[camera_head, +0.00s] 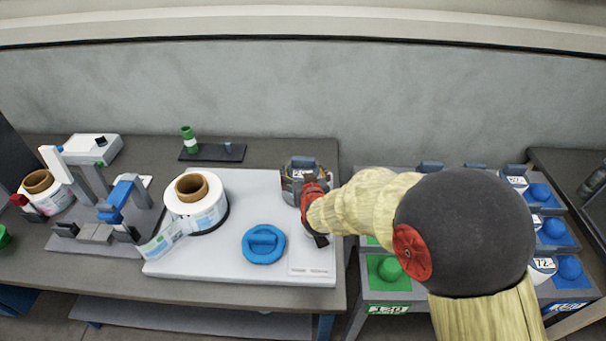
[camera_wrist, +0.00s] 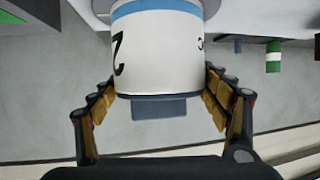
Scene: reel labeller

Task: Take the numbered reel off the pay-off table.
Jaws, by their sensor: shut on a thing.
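The numbered reel is a white cylinder (camera_wrist: 160,55) with a blue band, black digits and a dark grey block at one end, seen close in the wrist view. In the head view it shows only in part (camera_head: 297,173), at the back right of the white pay-off table (camera_head: 240,280). My gripper (camera_wrist: 160,92) is shut on it, one yellow-padded finger along each side. In the head view my gripper (camera_head: 304,186) reaches in from the right and partly hides the reel. I cannot tell whether the reel still touches the table.
A white label roll (camera_head: 210,215) with a brown core and a blue handled disc (camera_head: 264,246) are on the white table. A green tube (camera_head: 189,140) stands behind on a dark plate. A labelling device (camera_head: 118,200) is at left. Racks with blue knobs (camera_head: 569,268) are at right.

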